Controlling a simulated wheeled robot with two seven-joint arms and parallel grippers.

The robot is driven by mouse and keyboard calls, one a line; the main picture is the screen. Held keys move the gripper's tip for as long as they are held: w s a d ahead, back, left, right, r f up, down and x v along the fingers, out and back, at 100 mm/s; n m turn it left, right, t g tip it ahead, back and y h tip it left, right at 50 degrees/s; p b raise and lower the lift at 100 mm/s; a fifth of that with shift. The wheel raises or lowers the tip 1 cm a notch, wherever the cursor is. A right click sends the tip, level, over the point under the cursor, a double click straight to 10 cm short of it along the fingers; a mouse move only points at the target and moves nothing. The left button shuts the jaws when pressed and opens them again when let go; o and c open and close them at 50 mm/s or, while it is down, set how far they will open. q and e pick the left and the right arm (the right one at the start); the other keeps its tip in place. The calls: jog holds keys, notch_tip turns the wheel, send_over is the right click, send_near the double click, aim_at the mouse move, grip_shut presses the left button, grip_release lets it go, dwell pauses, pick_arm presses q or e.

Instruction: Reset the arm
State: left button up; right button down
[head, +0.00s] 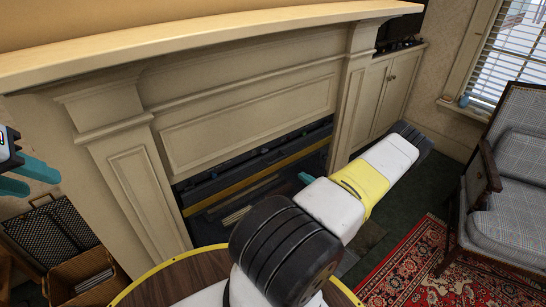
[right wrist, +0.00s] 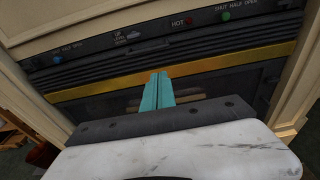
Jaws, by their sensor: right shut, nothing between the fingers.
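My right arm (head: 330,205) reaches across the head view in front of the fireplace, with white, yellow and dark links. Only a small teal tip of my right gripper (head: 306,178) shows past it. In the right wrist view my right gripper (right wrist: 158,90) has its two teal fingers together, empty, pointing at the fireplace front. My left gripper (head: 26,178) is at the left edge of the head view, its teal fingers apart with nothing seen between them. Part of it is cut off by the frame.
A cream mantel (head: 200,52) surrounds the dark fireplace insert (head: 255,170), whose control panel (right wrist: 150,35) shows in the wrist view. A basket (head: 80,278) stands left, an armchair (head: 515,205) right, beside a red rug (head: 425,265).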

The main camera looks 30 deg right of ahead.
jog(key=w+a+r+n+g+y, duration=0.3)
jog(key=a+r+n+y, duration=0.15)
jog(key=a+r, duration=0.3)
jog(key=w+a+r+n+g+y, duration=0.25)
jog(key=a+r+n, duration=0.35)
jog(key=r, duration=0.3)
jog(key=s+a+r+n+g, duration=0.2)
jog(key=a+r+n+g, duration=0.55)
jog(key=a+r, duration=0.6)
jog(key=s+a+r+n+t+h, duration=0.1)
jog(key=s+a+r+n+h, duration=0.2)
jog(key=s+a+r+n, duration=0.3)
jog(key=s+a+r+n+t+h, duration=0.1)
jog(key=s+a+r+n+h, duration=0.2)
jog(key=s+a+r+n, duration=0.3)
jog(key=s+r+n, duration=0.4)
jog(key=s+n, duration=0.1)
jog(key=s, duration=0.3)
jog(key=shift+a+r+t+h, duration=0.35)
jog(key=shift+t+h, duration=0.05)
jog(key=shift+s, duration=0.1)
